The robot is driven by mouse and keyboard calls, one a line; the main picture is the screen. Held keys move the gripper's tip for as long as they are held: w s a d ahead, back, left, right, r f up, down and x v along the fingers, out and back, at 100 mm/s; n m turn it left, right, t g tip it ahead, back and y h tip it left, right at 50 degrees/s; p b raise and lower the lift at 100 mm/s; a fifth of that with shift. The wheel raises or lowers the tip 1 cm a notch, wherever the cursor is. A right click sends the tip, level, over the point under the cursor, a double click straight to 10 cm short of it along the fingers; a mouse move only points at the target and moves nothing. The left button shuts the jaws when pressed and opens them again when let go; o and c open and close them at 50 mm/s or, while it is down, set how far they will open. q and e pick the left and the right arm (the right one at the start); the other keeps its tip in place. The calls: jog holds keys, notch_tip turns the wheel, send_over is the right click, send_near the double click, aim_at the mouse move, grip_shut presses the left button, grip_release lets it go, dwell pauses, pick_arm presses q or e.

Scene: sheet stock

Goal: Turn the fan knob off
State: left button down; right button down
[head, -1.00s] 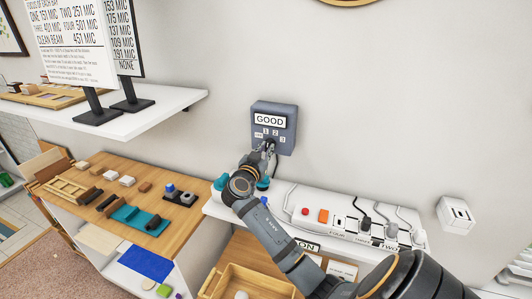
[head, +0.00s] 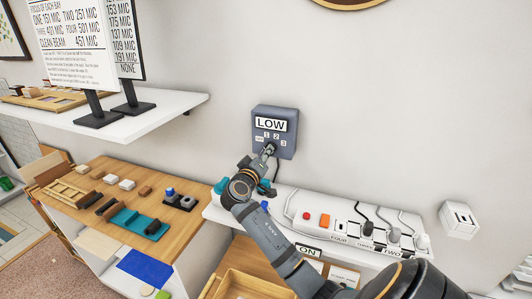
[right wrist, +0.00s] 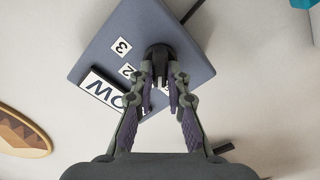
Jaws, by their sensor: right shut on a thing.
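The grey fan control box (head: 287,130) is mounted on the wall. Its display plate (head: 271,124) reads LOW, with the marks 1, 2 and 3 below it. In the right wrist view the black knob (right wrist: 160,52) sits on the box's face between the fingertips. My right gripper (head: 269,149) is shut on the knob, and the fingers (right wrist: 160,75) reach it from below in the wrist view. The gripper hides most of the knob in the head view. My left gripper is not in view.
A white shelf below the box holds a power strip (head: 340,217) with switches and several plugs. A wooden counter (head: 105,165) with small blocks is at the left. A white wall socket (head: 458,217) is at the right. Bare wall surrounds the box.

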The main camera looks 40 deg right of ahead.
jog(key=shift+n+p, duration=0.35)
jog(key=shift+n, duration=0.95)
jog(key=shift+f+n, duration=0.1)
jog(key=shift+n, duration=0.2)
jog(key=c, duration=1.3)
grip_release()
jog(key=shift+a, duration=0.1)
jog(key=v, duration=0.7)
jog(key=shift+s+a, duration=0.1)
jog(key=shift+a, duration=0.1)
